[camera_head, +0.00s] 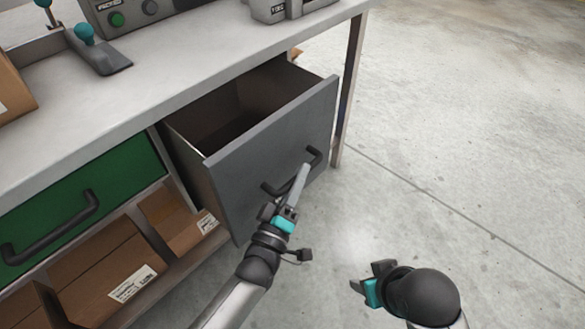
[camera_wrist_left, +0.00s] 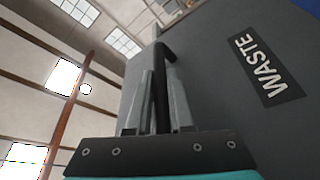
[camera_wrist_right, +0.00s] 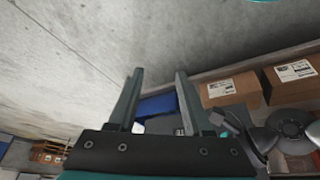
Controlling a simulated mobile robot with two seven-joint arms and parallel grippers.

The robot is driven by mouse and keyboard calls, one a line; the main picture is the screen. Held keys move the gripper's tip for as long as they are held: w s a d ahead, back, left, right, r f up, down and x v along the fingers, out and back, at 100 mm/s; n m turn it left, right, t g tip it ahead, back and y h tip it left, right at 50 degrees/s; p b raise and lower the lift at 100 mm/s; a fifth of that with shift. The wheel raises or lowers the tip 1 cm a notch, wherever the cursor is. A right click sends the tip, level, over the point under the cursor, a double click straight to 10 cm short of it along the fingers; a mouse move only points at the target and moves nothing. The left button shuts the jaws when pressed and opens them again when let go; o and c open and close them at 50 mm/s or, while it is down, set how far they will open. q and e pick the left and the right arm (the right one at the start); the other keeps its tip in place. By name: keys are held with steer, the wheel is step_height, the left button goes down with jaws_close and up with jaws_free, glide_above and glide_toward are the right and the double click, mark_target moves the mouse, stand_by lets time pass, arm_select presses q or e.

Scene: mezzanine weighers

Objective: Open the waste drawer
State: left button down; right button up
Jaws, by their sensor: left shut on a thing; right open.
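The waste drawer (camera_head: 265,150) is grey and is pulled out from under the bench, with its dark inside showing and looking empty where I can see. Its front carries a "WASTE" label, which shows in the left wrist view (camera_wrist_left: 265,70). My left gripper (camera_head: 296,190) is shut on the drawer's black bar handle (camera_head: 315,156); in the left wrist view the handle (camera_wrist_left: 161,90) runs between the two fingers. My right gripper (camera_head: 368,276) is open and empty, apart from the drawer, over the floor at the lower right. Its spread fingers show in the right wrist view (camera_wrist_right: 158,100).
A green drawer (camera_head: 80,195) with a black handle is closed to the left. Cardboard boxes (camera_head: 110,270) lie on the shelf below. The bench top (camera_head: 190,85) holds a control box (camera_head: 130,14) and a teal-knobbed lever (camera_head: 95,48). A bench leg (camera_head: 350,90) stands right of the drawer. The concrete floor at right is clear.

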arm_select(q)
steer(key=s+d, duration=0.5)
steer(key=shift+s+d+p, duration=0.15)
steer(key=shift+s+p, duration=0.05)
steer(key=shift+p, duration=0.25)
arm_select(e)
step_height(320, 180, down, 2)
steer(key=shift+s+d+f, duration=0.1)
steer(key=shift+f, duration=0.15)
arm_select(q)
steer(key=shift+f, duration=0.1)
steer(key=c, duration=0.8)
jaws_free()
steer(key=shift+s, duration=0.1)
arm_select(e)
steer(key=shift+s, duration=0.1)
